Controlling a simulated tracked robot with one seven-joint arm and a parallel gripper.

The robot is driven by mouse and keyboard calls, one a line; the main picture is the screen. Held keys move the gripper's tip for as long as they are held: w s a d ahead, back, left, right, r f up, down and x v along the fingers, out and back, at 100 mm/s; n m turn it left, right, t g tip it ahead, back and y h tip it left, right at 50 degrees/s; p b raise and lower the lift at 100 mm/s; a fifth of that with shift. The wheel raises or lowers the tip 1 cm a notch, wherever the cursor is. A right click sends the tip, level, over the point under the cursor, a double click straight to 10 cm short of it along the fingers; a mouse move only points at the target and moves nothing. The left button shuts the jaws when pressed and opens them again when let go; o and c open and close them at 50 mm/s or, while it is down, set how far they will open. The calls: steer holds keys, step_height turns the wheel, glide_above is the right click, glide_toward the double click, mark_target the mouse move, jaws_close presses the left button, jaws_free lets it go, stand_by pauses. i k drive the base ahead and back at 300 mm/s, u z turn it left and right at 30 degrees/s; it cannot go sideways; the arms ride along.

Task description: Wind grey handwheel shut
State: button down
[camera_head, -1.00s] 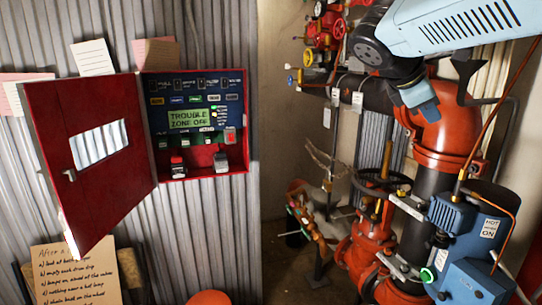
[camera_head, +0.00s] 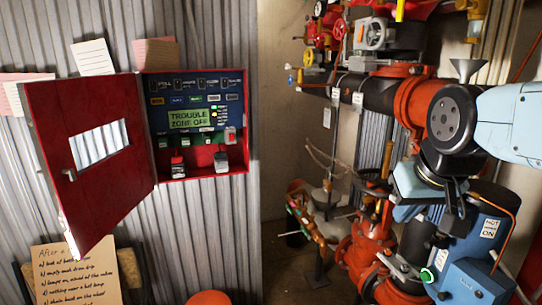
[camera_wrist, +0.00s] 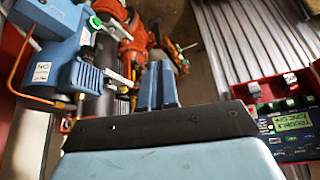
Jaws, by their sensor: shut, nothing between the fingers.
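A second, dark handwheel (camera_head: 371,186) sits lower, on the red valve (camera_head: 368,248), and is partly behind my arm. My gripper (camera_wrist: 158,70) shows in the wrist view as two blue fingers close together, shut and empty. In the head view my gripper (camera_head: 408,212) points down, left of the blue box and well below the grey handwheel. It touches neither wheel as far as I can see.
A blue box (camera_head: 470,250) labelled HOT ON stands at lower right, with a copper pipe. A thick black pipe with red flanges (camera_head: 412,100) crosses behind my arm. An open red panel cabinet (camera_head: 95,150) is on the left wall. Bare floor shows at centre.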

mark_target(374, 34)
steer(key=z, duration=1.3)
steer(key=k, duration=0.95)
steer(key=u, duration=1.25)
steer(key=i, duration=1)
